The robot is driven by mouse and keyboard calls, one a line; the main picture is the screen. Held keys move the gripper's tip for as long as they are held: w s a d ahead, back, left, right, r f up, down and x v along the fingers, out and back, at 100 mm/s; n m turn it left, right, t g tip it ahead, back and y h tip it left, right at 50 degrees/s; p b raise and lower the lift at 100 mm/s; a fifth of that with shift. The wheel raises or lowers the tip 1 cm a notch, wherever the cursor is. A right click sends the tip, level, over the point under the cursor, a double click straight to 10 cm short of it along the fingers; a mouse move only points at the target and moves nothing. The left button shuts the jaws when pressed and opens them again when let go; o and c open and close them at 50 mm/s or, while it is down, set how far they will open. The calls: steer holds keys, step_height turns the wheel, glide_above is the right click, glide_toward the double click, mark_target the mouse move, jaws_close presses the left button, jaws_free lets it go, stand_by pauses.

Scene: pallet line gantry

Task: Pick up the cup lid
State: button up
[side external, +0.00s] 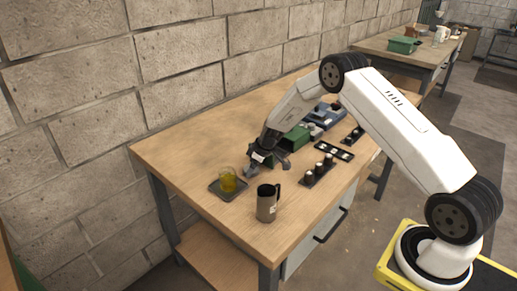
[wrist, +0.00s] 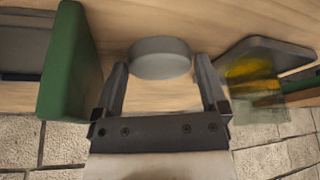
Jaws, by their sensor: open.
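The cup lid (wrist: 160,57) is a round grey disc. In the wrist view it lies on the wooden table, at the fingertips and between the two fingers of my gripper (wrist: 161,68). My gripper is open, with a gap showing between each finger and the lid. In the side view my gripper (side external: 266,160) is low over the table, and a small grey shape beside it looks like the lid (side external: 250,171). A metal mug (side external: 267,205) stands upright near the table's front edge.
A glass of yellow liquid (side external: 228,180) stands on a dark square tray (side external: 226,195), close to my gripper. A green bin (side external: 296,138) is on its other side. Dark holders with small items (side external: 318,171) lie farther right. The table's left corner is clear.

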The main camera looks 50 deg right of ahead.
stand_by(0.3)
steer(key=c, duration=0.9)
steer(key=shift+c, duration=0.2)
steer(key=shift+r, duration=0.15)
steer(key=shift+r, duration=0.55)
step_height(320, 180, up, 2)
steer(key=s+a+r, duration=0.2)
steer(key=s+r, duration=0.7)
steer(key=s, duration=0.5)
steer(key=shift+a+r, duration=0.3)
